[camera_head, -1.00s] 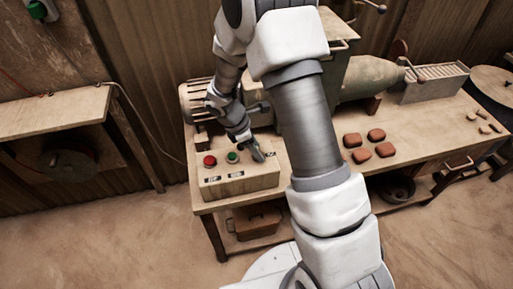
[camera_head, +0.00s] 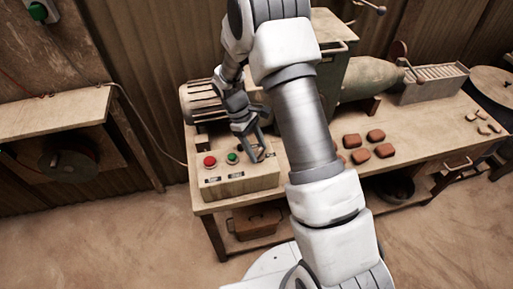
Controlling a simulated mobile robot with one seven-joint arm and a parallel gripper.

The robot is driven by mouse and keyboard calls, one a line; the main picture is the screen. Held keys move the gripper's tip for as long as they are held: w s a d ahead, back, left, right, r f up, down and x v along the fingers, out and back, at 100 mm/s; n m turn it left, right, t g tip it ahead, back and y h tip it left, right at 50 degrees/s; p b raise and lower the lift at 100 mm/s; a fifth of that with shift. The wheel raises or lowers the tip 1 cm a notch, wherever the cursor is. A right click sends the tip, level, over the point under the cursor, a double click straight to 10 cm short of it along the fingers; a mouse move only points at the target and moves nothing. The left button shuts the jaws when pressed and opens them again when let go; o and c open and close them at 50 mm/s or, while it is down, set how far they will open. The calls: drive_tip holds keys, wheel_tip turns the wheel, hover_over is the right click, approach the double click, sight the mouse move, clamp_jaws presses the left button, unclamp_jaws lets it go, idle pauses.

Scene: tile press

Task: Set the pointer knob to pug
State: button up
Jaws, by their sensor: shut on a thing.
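The control box (camera_head: 241,187) is a pale box on the left front of the workbench, with a red button (camera_head: 210,161), a green button (camera_head: 232,158) and small labels along its front part. My gripper (camera_head: 258,152) reaches down onto the box's right part, to the right of the green button. Its two fingers are shut on the pointer knob, which they largely hide. I cannot read the knob's pointing direction or the label words at this size.
Several reddish-brown clay pieces (camera_head: 376,136) lie on the workbench (camera_head: 425,142) right of my arm. A green machine (camera_head: 372,80) stands behind them, and a ribbed motor (camera_head: 200,100) stands behind the control box. A wooden side table (camera_head: 55,110) is at the left.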

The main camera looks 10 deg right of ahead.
drive_tip(key=m, duration=0.2)
drive_tip(key=m+y, duration=0.1)
drive_tip(key=m, duration=0.1)
drive_tip(key=shift+w+d+m+g+y, duration=0.1)
drive_tip(key=shift+m+g+y, duration=0.2)
drive_tip(key=shift+g, duration=0.1)
drive_tip(key=shift+d+m+y, duration=0.1)
drive_tip(key=shift+m+y, duration=0.8)
drive_tip(key=shift+m, duration=1.4)
drive_tip(key=o, duration=1.4)
drive_tip(key=v, duration=1.7)
drive_tip(key=shift+w+r+p, duration=0.1)
drive_tip(key=shift+w+p, duration=0.25)
drive_tip(key=shift+w, duration=0.05)
drive_tip(key=shift+s, duration=0.1)
